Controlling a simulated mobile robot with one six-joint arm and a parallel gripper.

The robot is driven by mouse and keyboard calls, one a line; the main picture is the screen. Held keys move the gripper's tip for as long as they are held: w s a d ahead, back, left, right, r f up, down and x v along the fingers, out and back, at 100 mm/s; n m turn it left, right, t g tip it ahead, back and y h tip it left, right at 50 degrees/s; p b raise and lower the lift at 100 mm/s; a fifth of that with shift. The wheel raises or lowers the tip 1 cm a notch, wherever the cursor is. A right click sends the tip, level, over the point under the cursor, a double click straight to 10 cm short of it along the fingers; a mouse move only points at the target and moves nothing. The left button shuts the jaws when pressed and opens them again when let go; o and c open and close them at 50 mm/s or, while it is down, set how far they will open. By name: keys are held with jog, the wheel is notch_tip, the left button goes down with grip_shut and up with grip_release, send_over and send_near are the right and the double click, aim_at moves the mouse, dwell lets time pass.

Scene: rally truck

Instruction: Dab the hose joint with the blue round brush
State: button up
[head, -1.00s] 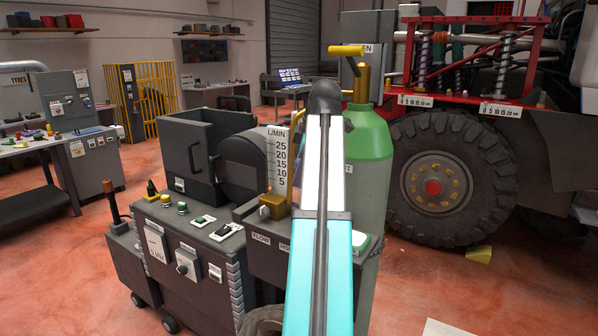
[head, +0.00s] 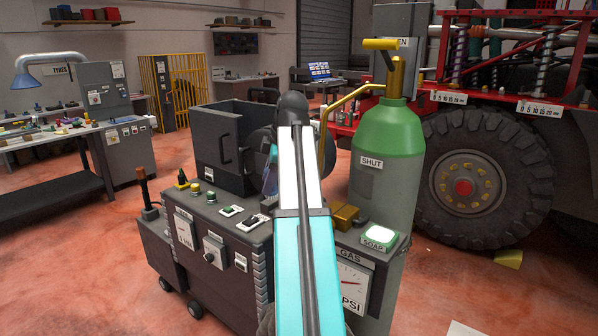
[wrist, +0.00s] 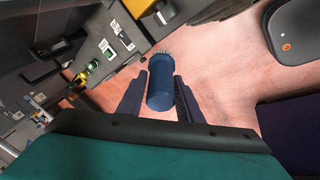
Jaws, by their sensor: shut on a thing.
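My gripper (wrist: 160,108) is shut on the blue round brush (wrist: 160,85) in the wrist view. The brush's short bristles point away from me, toward the top of the picture, over the red floor. In the head view my arm hides most of the gripper. A green-topped gas bottle (head: 389,165) stands right of my arm, with a yellow pipe (head: 346,100) running left from its valve and bending down behind my arm. I cannot pick out the hose joint for sure. A pale pad labelled SOAP (head: 380,237) sits on the cart before the bottle.
The dark cart (head: 205,245) with switches and knobs stands left of and under my arm. A pressure gauge (head: 353,285) is on its front. A big truck tyre (head: 485,175) is at the right. A workbench (head: 60,135) is at the far left. Red floor lies open between.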

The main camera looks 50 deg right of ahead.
jog(key=w+a+f+n, duration=0.1)
jog(key=w+a+f, duration=0.3)
jog(key=a, duration=0.4)
jog(key=w+a+f+n+y, duration=0.1)
jog(key=w+a+f, duration=0.35)
jog(key=a, duration=0.45)
jog(key=w+a+f, duration=0.3)
jog(key=w+a, duration=0.1)
jog(key=a, duration=0.4)
jog(key=s+a+f+m+g+h, duration=0.1)
jog(key=a+f+m, duration=0.4)
jog(key=a, duration=0.5)
jog(key=s+a+f+m+g+h, duration=0.1)
jog(key=a+f+m+h, duration=0.2)
jog(key=a+f+m, duration=0.3)
jog(key=a+f, duration=0.1)
jog(key=a, duration=0.3)
jog(key=shift+a+f+m, duration=0.15)
jog(key=shift+a+m, duration=0.15)
jog(key=shift+a, duration=0.1)
jog(key=shift+s, duration=0.25)
